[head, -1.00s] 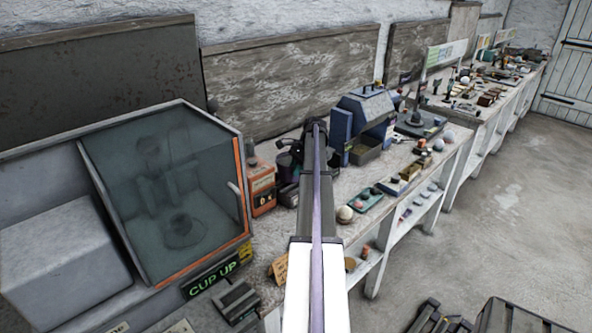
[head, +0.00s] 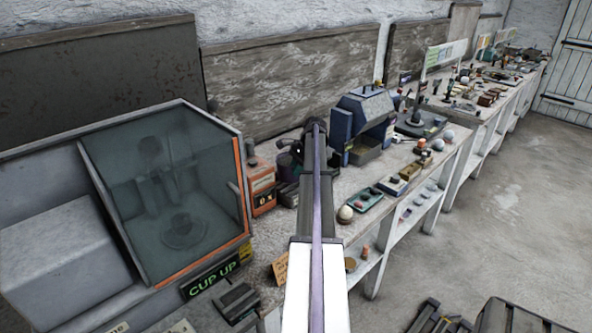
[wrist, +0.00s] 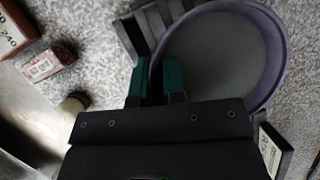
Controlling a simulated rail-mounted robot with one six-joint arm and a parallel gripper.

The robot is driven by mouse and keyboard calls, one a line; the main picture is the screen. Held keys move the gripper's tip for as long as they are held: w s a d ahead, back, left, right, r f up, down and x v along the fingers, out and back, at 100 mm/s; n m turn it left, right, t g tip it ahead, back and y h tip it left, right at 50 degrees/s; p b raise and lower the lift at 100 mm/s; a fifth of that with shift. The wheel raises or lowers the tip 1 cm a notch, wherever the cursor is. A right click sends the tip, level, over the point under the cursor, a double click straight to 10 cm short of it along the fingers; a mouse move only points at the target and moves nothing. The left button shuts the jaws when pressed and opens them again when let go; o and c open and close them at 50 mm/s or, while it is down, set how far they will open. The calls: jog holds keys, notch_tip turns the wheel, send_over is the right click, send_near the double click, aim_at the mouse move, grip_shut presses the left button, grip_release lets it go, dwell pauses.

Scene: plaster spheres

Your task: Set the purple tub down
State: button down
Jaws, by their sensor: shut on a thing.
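The purple tub (wrist: 276,48) fills the upper right of the wrist view, a round tub with a purple rim and a plain grey inside. My gripper (wrist: 157,84) has its green-tipped fingers on either side of the tub's left wall, shut on it. In the head view a bit of the tub (head: 284,161) shows left of my gripper (head: 314,128), over the bench near the orange box. My arm hides most of it there. I cannot tell whether its base touches the bench.
An orange box (head: 262,187) stands close at left, and a blue machine with a bin (head: 364,152) close at right. In the wrist view a dark grey ribbed block (wrist: 150,22) lies against the tub's left side, and a dark labelled block (wrist: 273,148) lies below right. A small red-brown box (wrist: 48,62) lies at left.

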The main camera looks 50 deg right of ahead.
jog(key=shift+f+b, duration=0.6)
jog(key=shift+f, duration=0.05)
jog(key=c, duration=1.1)
grip_release()
jog(key=shift+r, duration=0.1)
notch_tip(320, 180, up, 4)
jog(key=p, duration=0.4)
jog(key=shift+w, duration=0.1)
